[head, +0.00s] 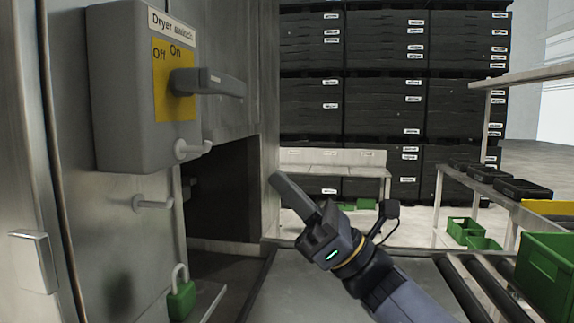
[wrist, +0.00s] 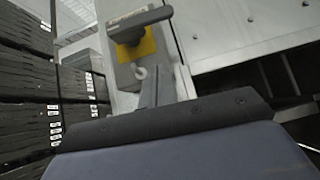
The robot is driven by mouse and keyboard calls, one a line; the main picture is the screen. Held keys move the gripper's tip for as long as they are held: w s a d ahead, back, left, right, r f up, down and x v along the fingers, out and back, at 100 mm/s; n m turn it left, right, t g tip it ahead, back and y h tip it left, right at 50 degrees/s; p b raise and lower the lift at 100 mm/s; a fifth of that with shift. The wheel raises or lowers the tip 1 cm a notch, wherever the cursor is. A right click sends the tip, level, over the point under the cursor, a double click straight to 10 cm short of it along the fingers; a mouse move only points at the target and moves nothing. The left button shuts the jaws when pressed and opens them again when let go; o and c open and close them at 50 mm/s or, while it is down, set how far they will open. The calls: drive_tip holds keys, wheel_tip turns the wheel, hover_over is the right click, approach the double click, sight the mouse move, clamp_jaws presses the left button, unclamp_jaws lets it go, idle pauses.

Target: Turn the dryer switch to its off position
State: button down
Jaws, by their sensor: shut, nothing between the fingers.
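The dryer switch is a grey box (head: 117,90) labelled "Dryer switch" on the left in the head view. Its yellow plate (head: 175,104) reads "Off" on the left and "On" to the right of it. A dark grey handle (head: 211,83) sticks out from the plate and points right. The handle also shows at the top of the wrist view (wrist: 140,23), in front of the yellow plate (wrist: 138,50). My gripper (head: 285,186) is shut and empty, below and right of the handle, apart from it. In the wrist view its fingers (wrist: 152,90) point towards the box.
A grey peg (head: 192,149) juts from the box's lower part, with another peg (head: 153,204) below. A green padlock (head: 181,297) hangs beneath. Black crates (head: 385,100) are stacked behind. A roller conveyor (head: 480,285) and green bin (head: 548,275) stand right. Space between gripper and handle looks clear.

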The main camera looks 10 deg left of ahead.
drive_tip(key=a+r+p, duration=0.4)
drive_tip(key=a+r, duration=0.1)
drive_tip(key=r, duration=0.4)
drive_tip(key=shift+w+a+r, duration=0.2)
drive_tip(key=shift+w+r, duration=0.05)
drive_tip(key=shift+w, duration=0.15)
